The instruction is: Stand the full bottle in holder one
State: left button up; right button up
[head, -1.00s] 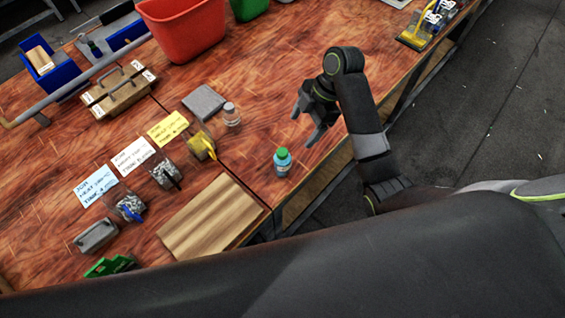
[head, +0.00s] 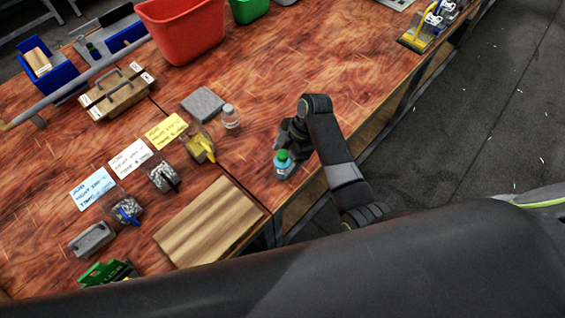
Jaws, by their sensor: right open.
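The bottle with a green cap and blue body (head: 281,163) stands upright on the wooden table near its front edge. My right gripper (head: 287,157) is low over the table at this bottle, its open fingers around or right beside it; I cannot tell whether they touch it. A clear bottle with a pale cap (head: 231,117) stands farther back to the left. The labels are too small to read, and I cannot tell which thing is holder one. My left gripper is not in view.
A grey square pad (head: 203,103) lies behind the clear bottle. Clear containers with scoops (head: 201,146) stand by coloured note cards (head: 92,188). A striped wooden board (head: 207,225) lies at the front. A red bin (head: 182,28) stands at the back.

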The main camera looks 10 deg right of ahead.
aim_at(280, 162)
jog(key=shift+x, duration=1.65)
jog(key=shift+c, duration=0.2)
jog(key=c, duration=1)
jog(key=shift+c, duration=0.7)
jog(key=shift+r, duration=0.15)
